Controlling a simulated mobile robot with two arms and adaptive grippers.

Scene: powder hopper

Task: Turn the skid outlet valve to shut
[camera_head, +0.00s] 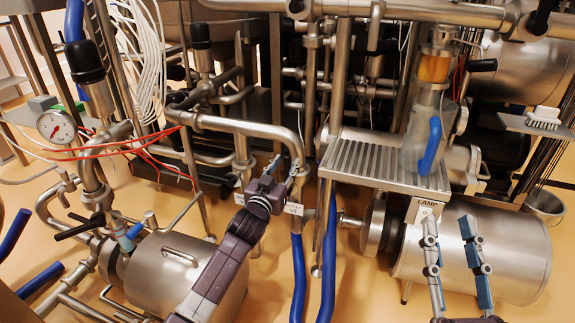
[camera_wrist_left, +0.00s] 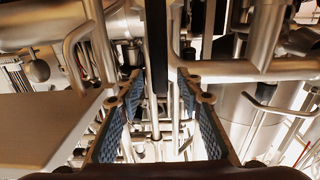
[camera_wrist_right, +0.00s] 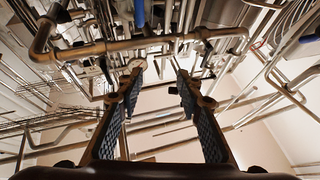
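My left gripper (camera_head: 284,169) reaches up to the piping in the middle of the head view, just above a small white label (camera_head: 293,208) too small to read fully. In the left wrist view its fingers (camera_wrist_left: 155,92) are apart. A dark upright bar (camera_wrist_left: 154,60) shows between them, and I cannot tell its depth or whether it is touched. The skid outlet valve cannot be told for certain; its handle may be hidden by my left gripper. My right gripper (camera_head: 452,230) is open and empty in front of the steel tank; it also shows open in the right wrist view (camera_wrist_right: 155,75).
Two blue hoses (camera_head: 328,262) hang below the label. A grated steel shelf (camera_head: 372,160) and a steel tank (camera_head: 515,250) with a LAMP label (camera_head: 427,211) stand to the right. A black-handled lever (camera_head: 80,228) and a pressure gauge (camera_head: 57,127) are at the left.

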